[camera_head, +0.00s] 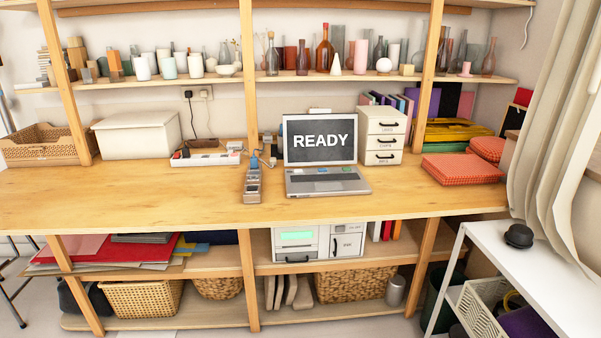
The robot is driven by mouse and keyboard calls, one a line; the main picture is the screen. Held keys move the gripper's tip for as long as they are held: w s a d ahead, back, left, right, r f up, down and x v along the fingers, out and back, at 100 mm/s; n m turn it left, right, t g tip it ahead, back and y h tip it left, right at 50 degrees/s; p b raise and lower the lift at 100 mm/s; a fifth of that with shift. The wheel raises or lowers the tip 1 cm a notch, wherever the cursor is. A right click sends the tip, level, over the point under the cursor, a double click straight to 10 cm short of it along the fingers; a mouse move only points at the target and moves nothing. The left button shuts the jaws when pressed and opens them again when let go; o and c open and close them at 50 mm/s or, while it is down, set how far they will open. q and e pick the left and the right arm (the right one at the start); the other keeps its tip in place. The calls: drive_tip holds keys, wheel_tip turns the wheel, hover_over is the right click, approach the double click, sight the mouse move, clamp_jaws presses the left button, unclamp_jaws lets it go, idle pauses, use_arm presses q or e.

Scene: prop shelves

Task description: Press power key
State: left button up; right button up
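An open grey laptop (327,182) stands on the wooden workbench, its dark screen (320,141) showing "READY" in white letters. Its keyboard deck faces the front, with small green and blue spots on it. The single keys are too small to tell apart, and I cannot make out a power key. Neither of my grippers is in view.
A white power strip (205,159) lies behind left. A white drawer unit (382,135) stands right of the laptop, with red folded cloths (462,168) further right. A white bin (137,134) and basket (44,145) stand left. The bench's front left (120,200) is clear.

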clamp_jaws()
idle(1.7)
